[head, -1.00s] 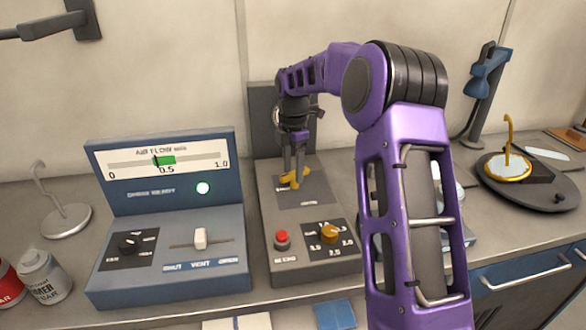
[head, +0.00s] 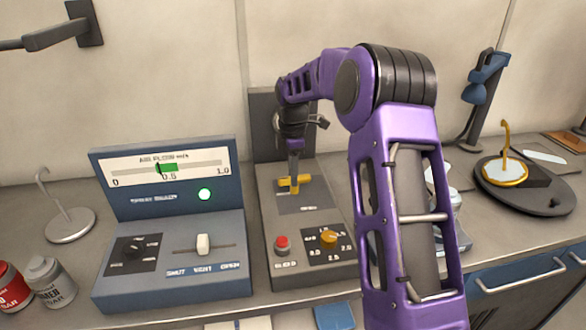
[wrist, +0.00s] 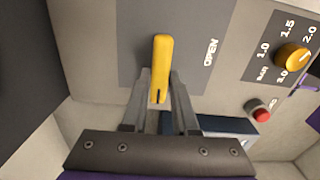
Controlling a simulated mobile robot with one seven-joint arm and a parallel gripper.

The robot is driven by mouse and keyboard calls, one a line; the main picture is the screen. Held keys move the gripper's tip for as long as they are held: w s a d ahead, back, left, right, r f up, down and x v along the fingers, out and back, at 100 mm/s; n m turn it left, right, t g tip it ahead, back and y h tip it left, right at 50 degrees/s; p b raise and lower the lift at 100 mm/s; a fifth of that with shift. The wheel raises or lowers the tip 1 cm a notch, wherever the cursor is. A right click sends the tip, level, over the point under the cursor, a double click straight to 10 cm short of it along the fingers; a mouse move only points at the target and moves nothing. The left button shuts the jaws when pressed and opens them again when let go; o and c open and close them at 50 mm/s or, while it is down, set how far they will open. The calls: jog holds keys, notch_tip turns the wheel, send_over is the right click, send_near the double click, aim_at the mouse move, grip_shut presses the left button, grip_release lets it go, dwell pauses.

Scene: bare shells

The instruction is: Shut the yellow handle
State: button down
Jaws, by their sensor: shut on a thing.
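The yellow handle (head: 305,181) sits on the dark plate of the grey control box in the head view. Its bar lies roughly crosswise there, with part of it hidden by my gripper. My gripper (head: 294,178) reaches down onto it from above. In the wrist view the handle (wrist: 161,62) runs up and down the picture between the two fingers of my gripper (wrist: 159,82), which are shut on it. The word OPEN is printed on the plate to the right of the handle in that view.
The same box carries a red button (head: 282,243) and an orange knob (head: 329,238) in front of the handle. A blue console (head: 170,285) with a white slider and a lit green lamp stands to the left.

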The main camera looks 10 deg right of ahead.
jog(key=shift+m, duration=0.3)
jog(key=c, duration=0.7)
grip_release()
notch_tip(320, 180, up, 18)
jog(key=shift+f+p, duration=0.25)
jog(key=shift+p, duration=0.05)
jog(key=shift+a, duration=0.1)
